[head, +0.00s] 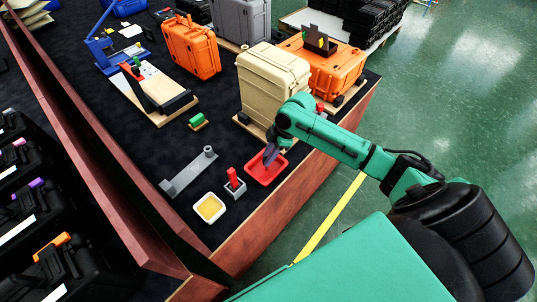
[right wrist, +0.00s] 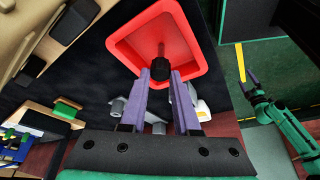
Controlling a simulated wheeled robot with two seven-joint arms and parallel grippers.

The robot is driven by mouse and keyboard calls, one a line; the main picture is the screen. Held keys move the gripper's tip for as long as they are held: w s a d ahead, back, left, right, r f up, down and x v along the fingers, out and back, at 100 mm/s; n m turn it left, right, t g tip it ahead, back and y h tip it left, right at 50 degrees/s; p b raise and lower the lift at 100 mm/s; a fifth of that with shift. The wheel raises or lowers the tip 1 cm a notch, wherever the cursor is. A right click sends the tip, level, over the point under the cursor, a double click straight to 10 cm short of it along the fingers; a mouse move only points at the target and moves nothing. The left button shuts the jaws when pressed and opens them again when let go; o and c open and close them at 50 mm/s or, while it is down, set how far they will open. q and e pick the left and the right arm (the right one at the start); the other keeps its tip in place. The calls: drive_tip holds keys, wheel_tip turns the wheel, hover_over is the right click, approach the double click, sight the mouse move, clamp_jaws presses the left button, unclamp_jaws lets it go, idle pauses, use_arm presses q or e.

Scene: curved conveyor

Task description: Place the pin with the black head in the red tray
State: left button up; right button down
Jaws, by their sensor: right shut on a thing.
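My right gripper (head: 270,154) is over the red tray (head: 281,171) in the head view. In the right wrist view, the right gripper (right wrist: 159,74) is shut on the pin, holding its black head (right wrist: 158,68) between the purple fingertips. The pin's thin dark shaft (right wrist: 161,49) points away from the gripper, toward the inside of the red tray (right wrist: 128,40). I cannot tell whether the shaft touches the tray floor. The pin is too small to make out in the head view.
A beige case (head: 262,85) stands just behind the tray. A small holder with a red block (head: 234,178), a white dish with yellow contents (head: 209,208) and a grey bracket (head: 188,176) lie to its left. The table's wooden edge (head: 290,203) is close to its right.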

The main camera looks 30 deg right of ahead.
drive_tip(key=c, duration=0.6)
unclamp_jaws()
drive_tip(key=shift+c, duration=0.2)
drive_tip(key=v, duration=1.2)
drive_tip(key=shift+b, duration=0.3)
